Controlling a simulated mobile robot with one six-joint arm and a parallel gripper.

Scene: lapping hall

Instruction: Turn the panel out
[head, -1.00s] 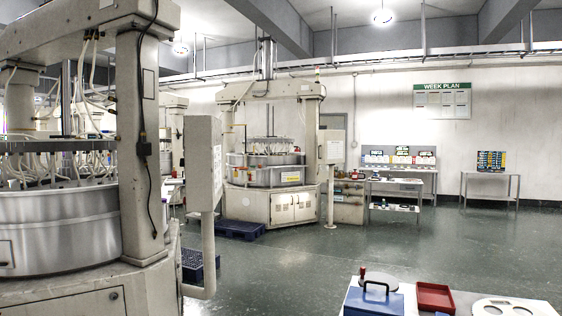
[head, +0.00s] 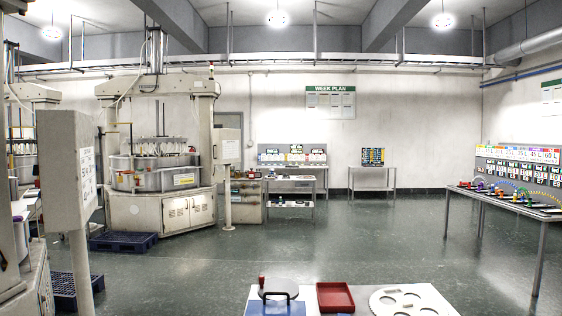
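A pale grey box-shaped panel (head: 68,170) on a post stands close at the left, seen edge-on with its labelled face turned right. A second, smaller panel (head: 227,148) stands on a post at the right side of the far lapping machine (head: 160,165). I cannot tell which one the task means. Only a strip of the near machine (head: 30,285) shows at the left edge. My gripper is not in view.
A white surface (head: 320,308) at the bottom carries a dark round piece (head: 279,288), a red tray (head: 335,297) and a white plate with holes (head: 410,300). Blue pallets (head: 122,241) lie by the machines. A table (head: 510,204) stands right. The middle floor is clear.

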